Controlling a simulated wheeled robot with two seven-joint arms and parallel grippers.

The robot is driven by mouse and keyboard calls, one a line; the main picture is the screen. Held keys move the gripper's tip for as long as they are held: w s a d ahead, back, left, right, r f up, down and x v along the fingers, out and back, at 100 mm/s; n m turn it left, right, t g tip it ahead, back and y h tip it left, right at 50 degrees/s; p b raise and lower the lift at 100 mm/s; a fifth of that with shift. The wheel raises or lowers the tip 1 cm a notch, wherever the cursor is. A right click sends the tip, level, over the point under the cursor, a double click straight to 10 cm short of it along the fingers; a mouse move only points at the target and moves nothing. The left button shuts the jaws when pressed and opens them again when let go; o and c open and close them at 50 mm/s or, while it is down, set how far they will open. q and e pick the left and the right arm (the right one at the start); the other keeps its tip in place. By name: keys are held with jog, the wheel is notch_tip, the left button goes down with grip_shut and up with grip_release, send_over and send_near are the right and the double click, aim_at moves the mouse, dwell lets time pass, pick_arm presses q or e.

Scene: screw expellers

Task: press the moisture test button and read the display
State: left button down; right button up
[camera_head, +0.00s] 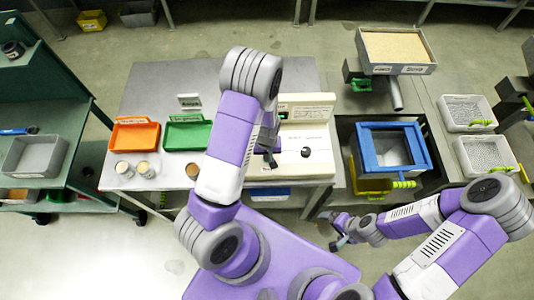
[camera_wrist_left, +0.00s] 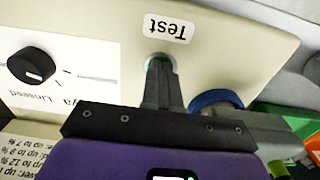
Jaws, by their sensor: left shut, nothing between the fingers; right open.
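The moisture tester (camera_head: 318,150) is a cream box on the metal table, partly behind my left arm in the head view. In the left wrist view its front panel (camera_wrist_left: 235,45) carries an upside-down "Test" label (camera_wrist_left: 167,27). Beside the label is a round button (camera_wrist_left: 157,57) with a pale rim and some green, mostly covered by my fingertips. My left gripper (camera_wrist_left: 160,68) is shut and empty, its tips at the button; whether they touch it I cannot tell. It shows in the head view (camera_head: 268,157). No display reading is legible. My right gripper (camera_head: 340,231) is open and empty, away from the tester.
A black knob (camera_wrist_left: 32,65) and a blue ring (camera_wrist_left: 216,100) are near the fingers. A blue-framed bin (camera_head: 393,149) stands right.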

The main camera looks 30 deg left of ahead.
pick_arm(q)
notch_tip(320, 180, up, 4)
jog(key=shift+f+p, duration=0.2)
jog(key=shift+p, duration=0.95)
notch_tip(320, 180, up, 10)
jog(key=p, duration=0.1)
jog(key=shift+r, duration=0.1)
